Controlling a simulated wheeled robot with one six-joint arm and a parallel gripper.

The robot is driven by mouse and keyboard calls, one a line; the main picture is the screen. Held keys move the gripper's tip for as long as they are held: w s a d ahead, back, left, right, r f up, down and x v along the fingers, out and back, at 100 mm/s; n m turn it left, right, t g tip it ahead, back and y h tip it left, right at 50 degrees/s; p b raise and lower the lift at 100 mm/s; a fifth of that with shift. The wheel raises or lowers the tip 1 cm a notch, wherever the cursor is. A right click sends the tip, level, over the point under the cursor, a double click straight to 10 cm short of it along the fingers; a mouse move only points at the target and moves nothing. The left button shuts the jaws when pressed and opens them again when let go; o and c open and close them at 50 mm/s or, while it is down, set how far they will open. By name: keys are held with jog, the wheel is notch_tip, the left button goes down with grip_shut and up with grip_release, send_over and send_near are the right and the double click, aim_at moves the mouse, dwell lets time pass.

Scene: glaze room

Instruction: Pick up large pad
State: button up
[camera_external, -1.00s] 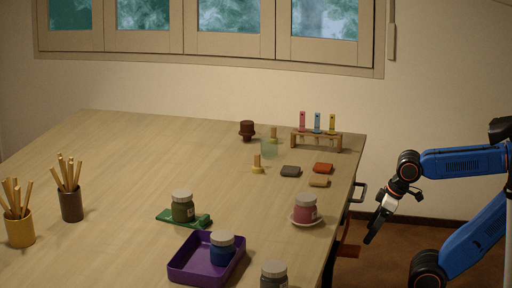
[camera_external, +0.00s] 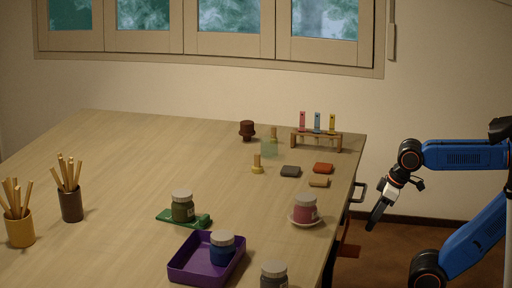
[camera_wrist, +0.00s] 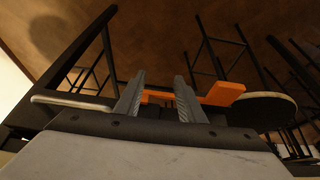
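Three small flat pads lie on the table toward its right side in the external view: a dark grey one (camera_external: 290,171), a red-orange one (camera_external: 323,168) and a tan one (camera_external: 318,182). They look close in size; I cannot tell which is the large pad. My gripper (camera_external: 377,214) hangs beyond the table's right edge, pointing down and apart from the pads. In the wrist view my gripper (camera_wrist: 158,88) has its two fingers apart with nothing held between them. No pad shows in the wrist view.
Near the pads stand a test-tube rack (camera_external: 317,138), a pink jar (camera_external: 306,208) on a saucer, a pale green glass-like block (camera_external: 269,149) and a yellow-based peg (camera_external: 257,165). A purple tray (camera_external: 190,268) holds a blue jar. A round stool (camera_wrist: 262,110) shows below.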

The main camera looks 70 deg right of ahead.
notch_tip(320, 180, up, 30)
jog(key=w+r+n+g+h, duration=0.25)
jog(key=w+n, duration=0.65)
jog(key=w, duration=0.9)
jog(key=n+g+h, duration=0.2)
jog(key=n, duration=0.7)
send_near(257, 154)
jog(key=shift+x, duration=5.4)
jog(key=shift+a, duration=0.1)
jog(key=c, duration=0.9)
